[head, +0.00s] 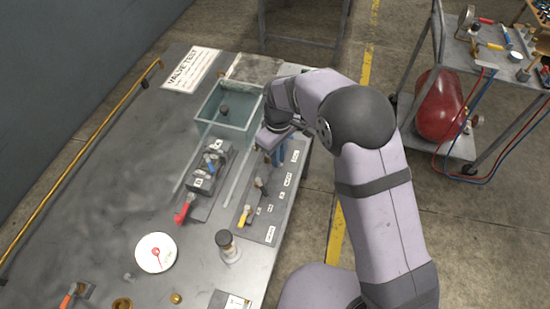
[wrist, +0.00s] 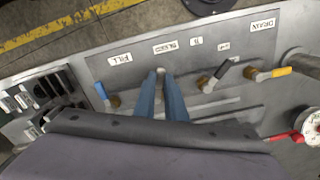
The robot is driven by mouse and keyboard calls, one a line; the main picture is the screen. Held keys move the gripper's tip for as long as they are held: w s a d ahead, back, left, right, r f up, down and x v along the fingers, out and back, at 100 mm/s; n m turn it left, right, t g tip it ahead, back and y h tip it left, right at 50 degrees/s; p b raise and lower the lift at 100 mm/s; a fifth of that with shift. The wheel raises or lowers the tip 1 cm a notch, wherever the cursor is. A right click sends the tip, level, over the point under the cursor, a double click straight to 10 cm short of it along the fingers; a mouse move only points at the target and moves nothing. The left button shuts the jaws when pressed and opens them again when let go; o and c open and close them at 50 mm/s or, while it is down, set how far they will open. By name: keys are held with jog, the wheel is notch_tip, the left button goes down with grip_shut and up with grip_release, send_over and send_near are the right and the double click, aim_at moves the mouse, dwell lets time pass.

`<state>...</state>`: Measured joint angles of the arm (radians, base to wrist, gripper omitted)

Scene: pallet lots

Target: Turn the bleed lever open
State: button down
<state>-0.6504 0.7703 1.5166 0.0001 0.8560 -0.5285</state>
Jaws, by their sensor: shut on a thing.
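The valve panel (wrist: 130,80) carries printed labels, with FILL, BLEED (wrist: 165,47) and DRAIN (wrist: 262,24) in a row. My arm hides part of the panel in the head view.
A blue lever (wrist: 101,91) is left of my fingers, and a yellow lever (wrist: 275,72) is right of the black one. A water tank (head: 205,103), a red-handled valve (head: 183,212), a gauge (head: 155,253) and a capped post (head: 229,254) stand on the bench.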

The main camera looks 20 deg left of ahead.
jog(key=shift+w+d+r+n, duration=0.1)
jog(key=shift+w+n, duration=0.35)
jog(key=shift+n, duration=0.65)
jog(key=shift+w+n, duration=0.4)
jog(key=shift+n, duration=0.7)
jog(key=c, duration=1.8)
grip_release()
jog(key=shift+r+b, duration=1.3)
jog(key=shift+r, duration=2.35)
